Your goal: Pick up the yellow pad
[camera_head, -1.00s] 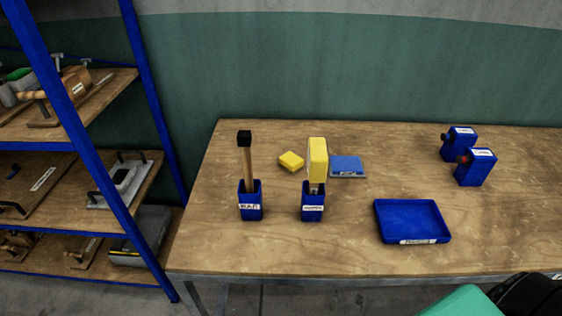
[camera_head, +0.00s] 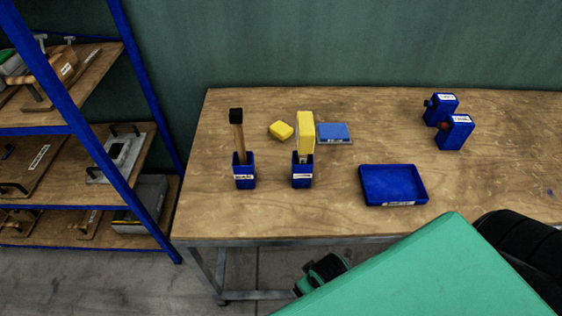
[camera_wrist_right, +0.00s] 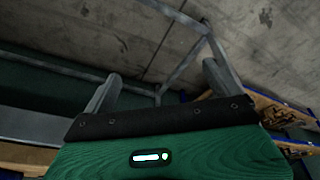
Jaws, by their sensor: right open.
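The yellow pad (camera_head: 281,130) lies flat on the wooden table, behind and between two blue holders. Another yellow block (camera_head: 305,133) stands upright on a handle in the right-hand blue holder (camera_head: 302,173). My right gripper (camera_wrist_right: 160,88) shows in the right wrist view with its two grey fingers apart and nothing between them. In the head view my green right arm comes in at the lower right, and its dark gripper end (camera_head: 322,273) is in front of the table's front edge, well away from the pad. My left gripper is in no view.
A dark-headed tool (camera_head: 237,130) stands in the left blue holder (camera_head: 244,173). A blue pad (camera_head: 333,133) lies right of the yellow block. An empty blue tray (camera_head: 393,186) and two blue boxes (camera_head: 455,133) are farther right. A blue-framed shelf (camera_head: 145,85) stands left.

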